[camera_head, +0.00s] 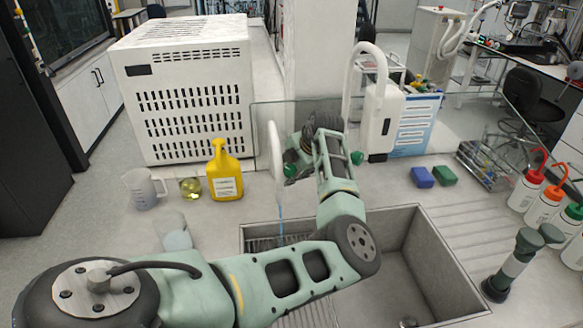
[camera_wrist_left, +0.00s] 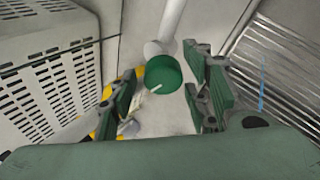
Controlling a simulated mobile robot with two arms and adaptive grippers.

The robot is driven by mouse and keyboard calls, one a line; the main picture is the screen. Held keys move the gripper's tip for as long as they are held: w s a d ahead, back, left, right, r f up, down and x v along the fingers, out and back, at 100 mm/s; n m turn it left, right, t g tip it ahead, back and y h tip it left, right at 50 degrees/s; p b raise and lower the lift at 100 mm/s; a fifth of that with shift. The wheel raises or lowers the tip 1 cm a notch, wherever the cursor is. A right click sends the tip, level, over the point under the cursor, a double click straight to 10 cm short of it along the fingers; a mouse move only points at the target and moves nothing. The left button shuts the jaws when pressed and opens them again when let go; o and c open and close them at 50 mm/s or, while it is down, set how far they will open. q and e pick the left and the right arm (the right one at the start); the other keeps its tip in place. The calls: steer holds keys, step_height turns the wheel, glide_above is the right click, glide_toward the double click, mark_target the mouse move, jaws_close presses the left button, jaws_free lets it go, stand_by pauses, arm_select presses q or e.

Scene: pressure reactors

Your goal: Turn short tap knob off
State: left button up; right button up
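The short white tap (camera_head: 275,160) stands at the back edge of the sink in the head view. A thin blue stream (camera_head: 281,222) runs down from it, and also shows in the left wrist view (camera_wrist_left: 262,82). A round green knob (camera_wrist_left: 163,74) with a pale mark sits on the tap's white body in the left wrist view. My left gripper (camera_wrist_left: 163,98) is open, its two fingers on either side of the knob, with gaps visible. In the head view my left gripper (camera_head: 308,145) is beside the tap, partly hidden by its own links. My right gripper is out of view.
The tall white tap (camera_head: 366,52) stands behind to the right. A yellow bottle (camera_head: 224,175), a beaker (camera_head: 145,190) and a white perforated machine (camera_head: 185,95) are on the left. The sink (camera_head: 405,270) lies below my arm. Wash bottles (camera_head: 545,205) stand at right.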

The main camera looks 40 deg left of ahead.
arm_select(q)
steer(key=shift+a, duration=0.1)
steer(key=c, duration=1)
steer(key=shift+m, duration=0.4)
steer(key=m+y, duration=0.1)
steer(key=m, duration=0.3)
steer(key=shift+r+t+b, duration=0.1)
steer(key=shift+t+b, duration=0.2)
steer(key=shift+w+r+m+t+y+p, duration=0.1)
steer(key=shift+m+t+y+p, duration=0.2)
steer(key=shift+m, duration=1.3)
steer(key=shift+w+m+t+y+p, duration=0.1)
steer(key=shift+m+t+y, duration=0.3)
steer(key=shift+m, duration=1.2)
steer(key=o, duration=1)
steer(key=shift+o, duration=0.4)
